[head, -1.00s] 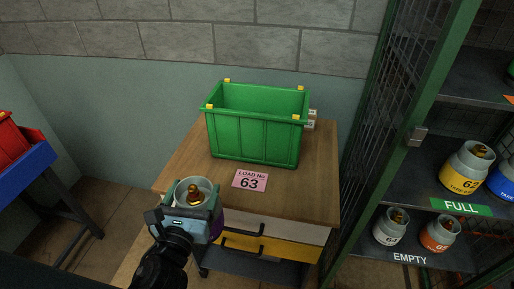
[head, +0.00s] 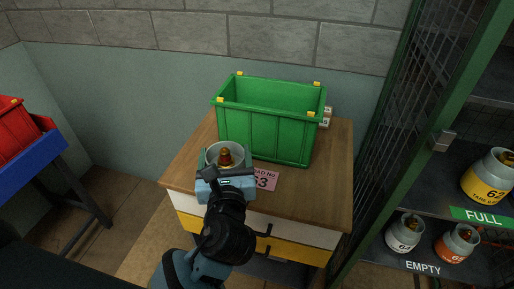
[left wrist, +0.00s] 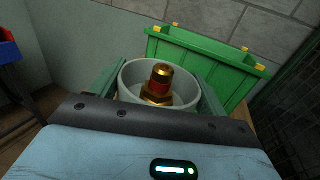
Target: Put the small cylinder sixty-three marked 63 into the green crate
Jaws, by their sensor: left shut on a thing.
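My left gripper (head: 225,172) is shut on a small cylinder (head: 224,152) with a pale grey collar and a brass valve. In the left wrist view the cylinder (left wrist: 158,85) sits between the two fingers; its number is hidden. The green crate (head: 265,135) stands on the wooden cabinet top, just behind and right of the held cylinder. In the left wrist view the crate (left wrist: 205,65) is beyond the cylinder. The crate is open at the top with yellow corners. My right gripper is not in view.
The wooden top (head: 325,185) carries a pink card (head: 265,180), partly covered by my gripper. A caged shelf (head: 430,190) at right holds several cylinders, including yellow 62 (head: 487,178). A red crate (head: 18,132) stands on a blue stand at left.

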